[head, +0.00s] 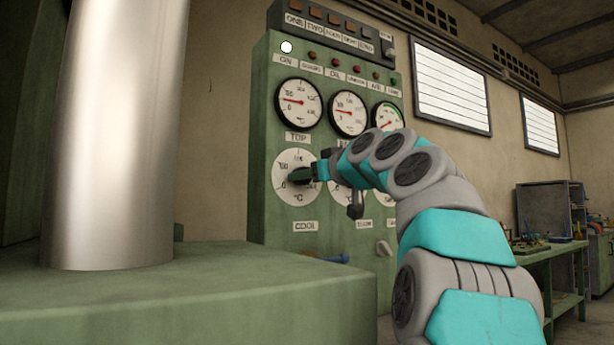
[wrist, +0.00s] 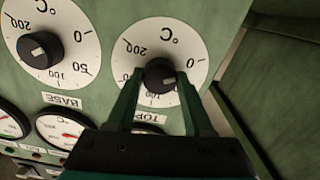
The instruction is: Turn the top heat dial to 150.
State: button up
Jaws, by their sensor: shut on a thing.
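The top heat dial has a round white scale plate (head: 289,163) on the green control panel, under the label TOP. In the wrist view its plate (wrist: 140,33) appears upside down, with 200, 0 and part of 100 readable. Its black knob (wrist: 157,68) sits at the plate's centre. My gripper (wrist: 160,78) has one green finger on each side of the knob and is shut on it. In the head view my gripper (head: 303,175) covers most of the knob. Where the knob's pointer stands cannot be told, and the 150 mark is hidden.
The base dial's knob (wrist: 40,50) is beside the top dial in the wrist view. Gauges (head: 299,103) sit above the dials. A blue-handled lever (head: 338,258) is below. A green ledge (head: 250,300) and a metal cylinder (head: 115,140) fill the left.

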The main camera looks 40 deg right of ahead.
grip_shut()
jog(key=shift+m+p, duration=0.3)
jog(key=shift+m, duration=0.1)
jog(key=m+p, duration=0.4)
jog(key=m, duration=3)
jog(key=shift+f+m, duration=0.1)
jog(key=shift+m, duration=0.6)
